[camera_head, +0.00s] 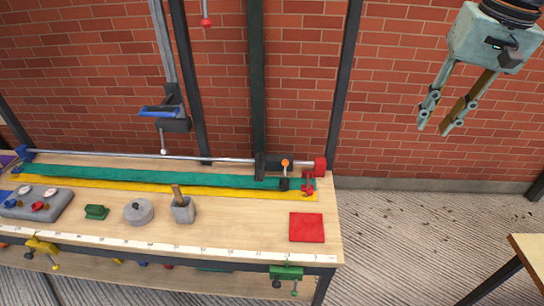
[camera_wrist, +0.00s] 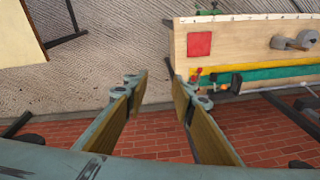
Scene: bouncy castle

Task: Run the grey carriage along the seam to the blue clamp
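The dark grey carriage (camera_head: 262,166) sits on a metal rail (camera_head: 140,157) near the rail's right end, with an orange knob (camera_head: 285,162) and a small black part below it. It also shows in the wrist view (camera_wrist: 236,85). The blue clamp (camera_head: 25,154) is at the rail's far left end, outside the wrist view. The seam runs along the teal strip (camera_head: 150,177) and the yellow strip (camera_head: 150,187). My gripper (camera_head: 434,129) is open and empty, high to the right of the bench and apart from the carriage. Its spread fingers show in the wrist view (camera_wrist: 155,82).
A red end block (camera_head: 320,166) stands right of the carriage. A blue-and-black clamp (camera_head: 165,115) hangs above the rail. Another table (camera_head: 528,255) is lower right.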

